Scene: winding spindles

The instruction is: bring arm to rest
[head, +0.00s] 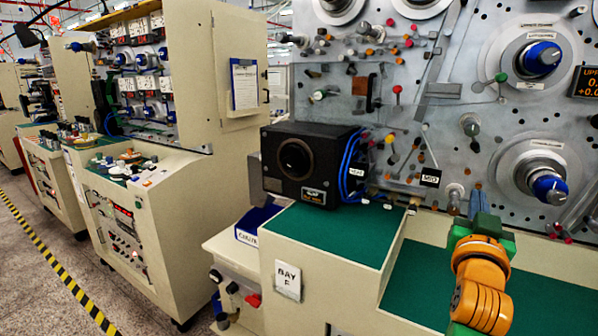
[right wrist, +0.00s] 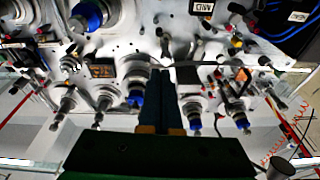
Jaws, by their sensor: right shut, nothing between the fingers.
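My right arm, orange with a green gripper body, rises from the lower right of the head view. My right gripper (head: 478,204) points away from me toward the grey machine panel (head: 440,120), in front of its lower edge and above the green bench top (head: 535,285). Its dark blue fingers are together with nothing between them. In the right wrist view the shut fingers of the right gripper (right wrist: 160,85) stand in the middle, with the panel's spindles beyond. Whether the fingertips touch the panel cannot be told. My left gripper is not in view.
The panel carries blue-capped spindles (head: 549,187) and several small knobs. A blue bin (head: 257,224) and cream cabinets (head: 155,215) stand further left.

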